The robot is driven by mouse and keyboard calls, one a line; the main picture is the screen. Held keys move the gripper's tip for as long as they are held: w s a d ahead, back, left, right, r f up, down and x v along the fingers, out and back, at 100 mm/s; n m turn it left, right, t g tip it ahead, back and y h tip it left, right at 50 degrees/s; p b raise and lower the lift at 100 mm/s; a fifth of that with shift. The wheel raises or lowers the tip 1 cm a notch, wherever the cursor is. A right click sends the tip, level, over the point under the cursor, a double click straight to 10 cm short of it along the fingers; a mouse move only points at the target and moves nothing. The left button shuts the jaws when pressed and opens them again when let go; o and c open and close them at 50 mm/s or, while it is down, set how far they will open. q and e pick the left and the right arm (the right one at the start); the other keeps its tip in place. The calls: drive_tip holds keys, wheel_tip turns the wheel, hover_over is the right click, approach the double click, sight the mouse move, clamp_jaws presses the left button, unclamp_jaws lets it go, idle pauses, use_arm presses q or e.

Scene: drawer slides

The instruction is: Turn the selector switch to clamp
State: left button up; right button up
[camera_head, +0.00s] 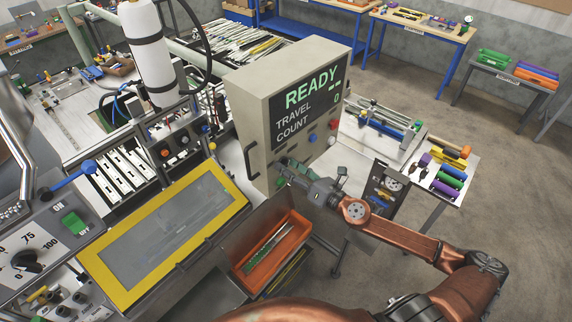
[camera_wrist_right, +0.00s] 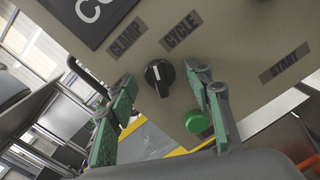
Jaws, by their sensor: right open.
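The selector switch (camera_wrist_right: 158,76) is a round black knob with a white mark, on the beige front panel below the labels CLAMP (camera_wrist_right: 125,40) and CYCLE (camera_wrist_right: 182,32). I cannot tell for sure which label the mark points at. My right gripper (camera_wrist_right: 160,84) is open, with its green-padded fingers on either side of the knob in the wrist view; no contact shows. In the head view the right gripper (camera_head: 284,171) is at the lower part of the control box (camera_head: 256,120), and the knob is hidden there. My left gripper is not in view.
A green button (camera_wrist_right: 197,121) sits below the knob, close to the right finger. A START label (camera_wrist_right: 284,62) is further right. The box's screen (camera_head: 306,103) reads READY. An orange bin (camera_head: 270,249) and a yellow-framed panel (camera_head: 160,232) lie below and left of the box.

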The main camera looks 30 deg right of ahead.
drive_tip(key=m+p, duration=0.1)
drive_tip(key=m, duration=0.2)
drive_tip(key=shift+f, duration=0.1)
drive_tip(key=shift+c, duration=0.6)
drive_tip(key=shift+s, duration=0.1)
drive_tip(key=c, duration=0.8)
clamp_jaws()
